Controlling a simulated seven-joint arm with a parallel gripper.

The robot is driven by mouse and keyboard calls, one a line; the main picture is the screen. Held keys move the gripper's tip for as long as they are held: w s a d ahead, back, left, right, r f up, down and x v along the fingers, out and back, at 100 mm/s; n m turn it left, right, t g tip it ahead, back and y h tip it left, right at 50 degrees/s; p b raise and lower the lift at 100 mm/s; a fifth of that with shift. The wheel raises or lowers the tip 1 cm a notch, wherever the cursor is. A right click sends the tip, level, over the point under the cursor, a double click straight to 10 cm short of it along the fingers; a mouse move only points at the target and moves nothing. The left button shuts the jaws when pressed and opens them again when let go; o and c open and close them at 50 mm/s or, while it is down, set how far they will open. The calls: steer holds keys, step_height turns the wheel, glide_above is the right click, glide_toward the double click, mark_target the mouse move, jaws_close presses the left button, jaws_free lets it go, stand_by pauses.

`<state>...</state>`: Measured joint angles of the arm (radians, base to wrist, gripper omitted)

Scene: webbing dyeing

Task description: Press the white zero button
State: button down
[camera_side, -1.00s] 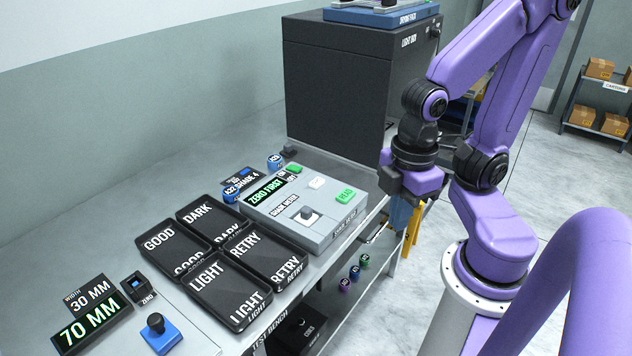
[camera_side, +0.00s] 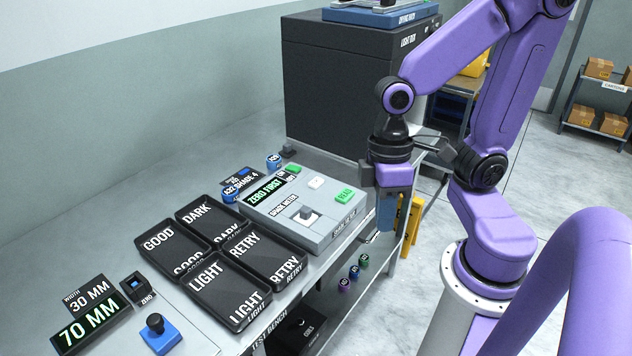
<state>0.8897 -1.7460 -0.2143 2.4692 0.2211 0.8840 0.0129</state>
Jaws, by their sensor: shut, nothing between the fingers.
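The white zero button (camera_side: 317,182) sits on top of the grey shade meter (camera_side: 318,236), towards its back edge, left of the green READ button (camera_side: 345,196). The meter's display (camera_side: 266,190) reads "ZERO FIRST". My gripper (camera_side: 391,228) points down just off the right side of the meter, beyond the bench edge. It touches neither button. Its fingers look closed together with nothing in them, though the fingertips are hard to make out.
Black trays (camera_side: 227,289) labelled GOOD, DARK, LIGHT and RETRY lie left of the meter. A black light box (camera_side: 335,95) stands behind it.

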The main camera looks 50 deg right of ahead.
steer(key=w+m+y, duration=0.3)
steer(key=w+m, duration=0.4)
steer(key=m, duration=0.1)
steer(key=m+t+y, duration=0.2)
steer(key=m+t, duration=0.6)
steer(key=m, duration=1.1)
glide_above(320, 181)
steer(key=f, duration=0.2)
steer(key=shift+r, duration=0.15)
steer(key=shift+f, duration=4.45)
steer(key=shift+f, duration=0.15)
steer(key=shift+f, duration=0.25)
